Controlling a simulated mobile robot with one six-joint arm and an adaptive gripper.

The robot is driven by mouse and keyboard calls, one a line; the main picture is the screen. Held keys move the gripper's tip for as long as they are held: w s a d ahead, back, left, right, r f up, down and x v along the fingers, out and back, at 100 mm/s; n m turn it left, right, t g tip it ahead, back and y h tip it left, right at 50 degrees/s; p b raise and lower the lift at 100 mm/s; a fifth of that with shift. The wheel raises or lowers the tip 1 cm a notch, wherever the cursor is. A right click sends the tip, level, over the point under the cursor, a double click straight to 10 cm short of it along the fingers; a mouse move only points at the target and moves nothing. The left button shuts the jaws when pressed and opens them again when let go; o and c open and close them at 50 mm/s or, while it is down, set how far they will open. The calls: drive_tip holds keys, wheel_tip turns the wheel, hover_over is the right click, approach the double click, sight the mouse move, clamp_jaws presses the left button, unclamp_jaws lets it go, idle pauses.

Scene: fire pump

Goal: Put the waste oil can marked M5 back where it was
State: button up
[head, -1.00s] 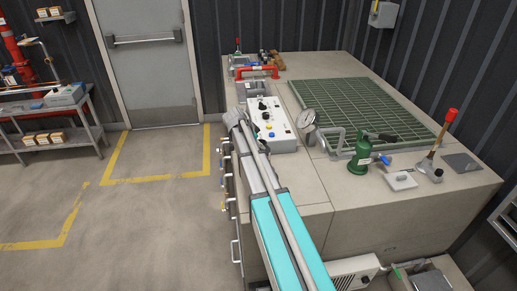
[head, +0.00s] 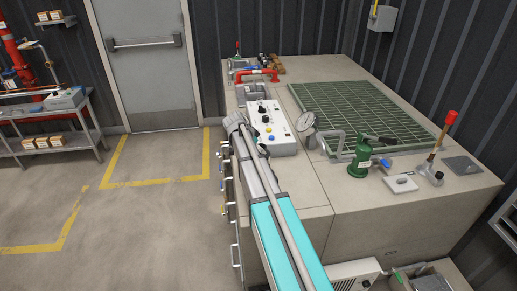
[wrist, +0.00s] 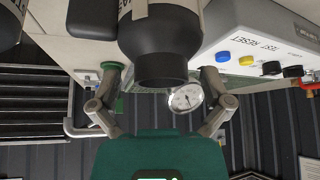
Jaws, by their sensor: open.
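In the wrist view, which is upside down, a dark can-like body (wrist: 158,28) with a narrower black neck or cap fills the top middle. Its pale label is cut off, and I cannot read M5 on it. My gripper (wrist: 161,73) is open, with its grey fingers apart on either side of the dark neck and a gap showing on both sides. The green palm is at the bottom. A second dark rounded body (wrist: 9,22) with a pale label is cut off at the top left. In the head view my arm hides the gripper and these cans.
A control box (head: 271,127) with coloured buttons and a round gauge (head: 306,122) stand close to the gripper on the concrete top. A green hand pump (head: 361,160) and a red-handled lever (head: 440,145) are farther right, beside the green grating (head: 365,108). Open floor (head: 140,225) lies left.

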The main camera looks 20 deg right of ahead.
drive_tip(key=shift+r, duration=0.2)
drive_tip(key=p+v, duration=0.4)
drive_tip(key=shift+r, duration=0.1)
drive_tip(key=p+v, duration=0.6)
drive_tip(key=v, duration=0.1)
drive_tip(key=shift+a+r, duration=0.2)
drive_tip(key=shift+r, duration=0.05)
drive_tip(key=shift+s, duration=0.1)
idle(0.8)
drive_tip(key=s+a+f+n+y, duration=0.1)
drive_tip(key=s+a+n+y, duration=0.1)
drive_tip(key=s+a+n, duration=0.3)
drive_tip(key=s+a+f+n+y, duration=0.1)
drive_tip(key=s+a+n, duration=0.4)
drive_tip(key=s, duration=0.6)
drive_tip(key=s+a+f+n+y, duration=0.1)
drive_tip(key=s+a+n+y, duration=0.2)
drive_tip(key=s, duration=0.6)
drive_tip(key=a+n, duration=0.2)
drive_tip(key=n, duration=0.1)
drive_tip(key=shift+a+n+g+y, duration=0.3)
